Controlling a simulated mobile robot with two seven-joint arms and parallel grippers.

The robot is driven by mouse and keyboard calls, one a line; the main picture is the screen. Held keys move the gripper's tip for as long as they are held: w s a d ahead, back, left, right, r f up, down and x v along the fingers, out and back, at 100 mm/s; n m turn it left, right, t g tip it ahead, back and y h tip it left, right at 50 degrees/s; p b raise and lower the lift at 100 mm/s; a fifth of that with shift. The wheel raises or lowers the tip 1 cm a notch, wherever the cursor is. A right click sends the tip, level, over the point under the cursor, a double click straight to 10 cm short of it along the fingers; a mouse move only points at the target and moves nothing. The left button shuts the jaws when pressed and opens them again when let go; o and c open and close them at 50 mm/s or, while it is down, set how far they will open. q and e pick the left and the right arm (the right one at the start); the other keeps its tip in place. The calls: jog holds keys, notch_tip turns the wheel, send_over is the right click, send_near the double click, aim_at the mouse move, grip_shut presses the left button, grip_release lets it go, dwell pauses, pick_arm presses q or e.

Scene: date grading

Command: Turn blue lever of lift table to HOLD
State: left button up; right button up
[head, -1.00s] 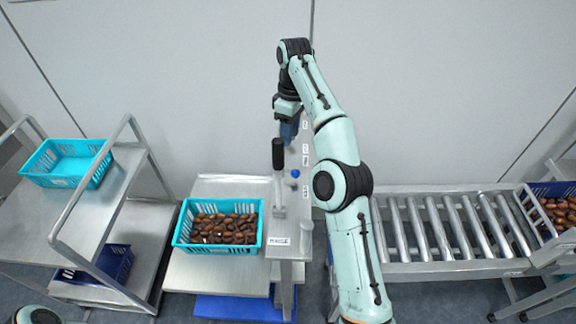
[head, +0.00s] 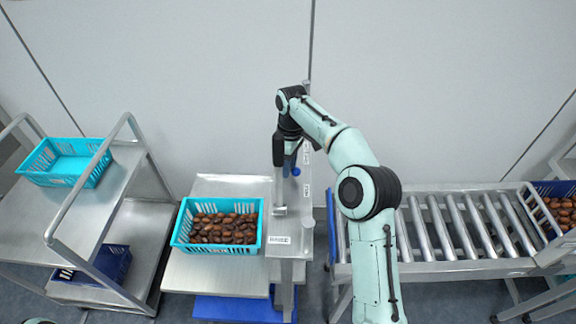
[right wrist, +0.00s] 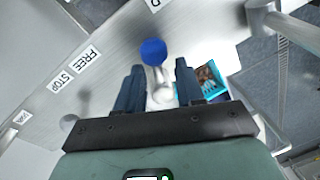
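The blue lever has a round blue knob (right wrist: 153,52) on a pale shaft, in the right wrist view. The knob also shows in the head view (head: 296,171), beside the lift table's post top. My right gripper (right wrist: 160,68) is open, its two dark blue fingers on either side of the shaft and the knob just past the tips. Contact cannot be told. Which label the lever points to is unclear. My left gripper is out of view.
A turquoise crate of dates (head: 183,241) sits on the lift table (head: 214,272). A roller conveyor (head: 440,268) is at right; a trolley with an empty turquoise crate (head: 38,180) is at left.

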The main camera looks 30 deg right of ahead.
jog(key=shift+w, duration=0.2)
grip_shut()
jog(key=m, duration=0.2)
jog(key=shift+s+a+r+m+p, duration=0.1)
jog(key=shift+s+a+m+p, duration=0.1)
jog(key=shift+a+m+p, duration=0.15)
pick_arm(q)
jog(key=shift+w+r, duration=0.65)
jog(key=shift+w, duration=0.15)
pick_arm(e)
jog(key=m, duration=0.3)
jog(key=shift+s+a, duration=0.1)
jog(key=shift+a, duration=0.1)
grip_release()
